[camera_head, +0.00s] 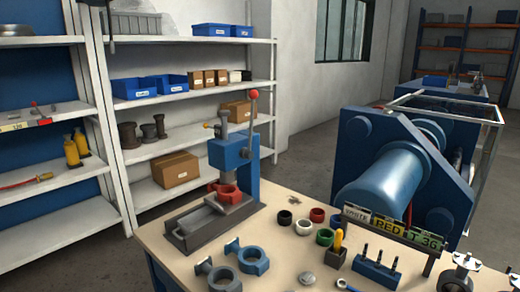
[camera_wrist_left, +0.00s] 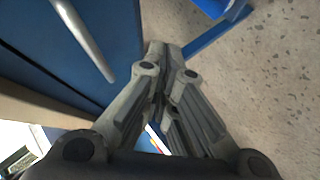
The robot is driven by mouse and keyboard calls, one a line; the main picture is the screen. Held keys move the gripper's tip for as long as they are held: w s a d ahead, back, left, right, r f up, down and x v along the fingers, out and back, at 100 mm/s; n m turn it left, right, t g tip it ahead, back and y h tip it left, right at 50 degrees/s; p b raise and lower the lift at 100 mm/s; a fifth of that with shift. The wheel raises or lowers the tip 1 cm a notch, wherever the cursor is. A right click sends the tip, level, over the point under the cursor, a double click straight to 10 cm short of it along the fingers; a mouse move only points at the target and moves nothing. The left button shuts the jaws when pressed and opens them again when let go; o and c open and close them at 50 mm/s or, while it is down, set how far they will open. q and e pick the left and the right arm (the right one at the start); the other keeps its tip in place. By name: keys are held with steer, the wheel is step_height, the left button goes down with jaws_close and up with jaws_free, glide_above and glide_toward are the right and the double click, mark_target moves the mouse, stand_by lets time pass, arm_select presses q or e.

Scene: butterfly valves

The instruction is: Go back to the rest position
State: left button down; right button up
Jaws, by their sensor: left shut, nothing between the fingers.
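My left gripper (camera_wrist_left: 165,52) shows in the left wrist view. Its grey fingers are together at the tips with nothing between them. Blue panels lie to its left, with a silver bar handle (camera_wrist_left: 85,42) close by and apart from the fingers. Neither gripper shows in the head view. The head view looks over a workbench (camera_head: 285,262) with a blue lever press (camera_head: 234,165). A red valve part (camera_head: 228,194) sits in the press. Two blue-grey valve bodies (camera_head: 246,259) lie at the bench's front.
Black, red, white and green rings (camera_head: 304,227) lie mid-bench. A blue holder (camera_head: 376,270) with upright pins and a label sign (camera_head: 390,229) stand at the right. A large blue machine (camera_head: 395,180) stands behind the bench. Shelves (camera_head: 190,135) line the left. Speckled floor (camera_wrist_left: 265,95) is clear beside the left gripper.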

arm_select(q)
steer(key=s+d+f+m+g, duration=0.3)
steer(key=s+f+m+g, duration=0.15)
steer(key=s+f, duration=1.05)
steer(key=s+f+m+g, duration=0.3)
steer(key=s+f, duration=0.4)
steer(key=s, duration=1.1)
steer(key=s+f+m+g+p, duration=0.1)
steer(key=s+f+m+g, duration=0.2)
steer(key=s, duration=1.5)
step_height(320, 180, down, 4)
steer(key=m, duration=0.3)
steer(key=shift+s+d, duration=0.3)
steer(key=shift+d, duration=0.1)
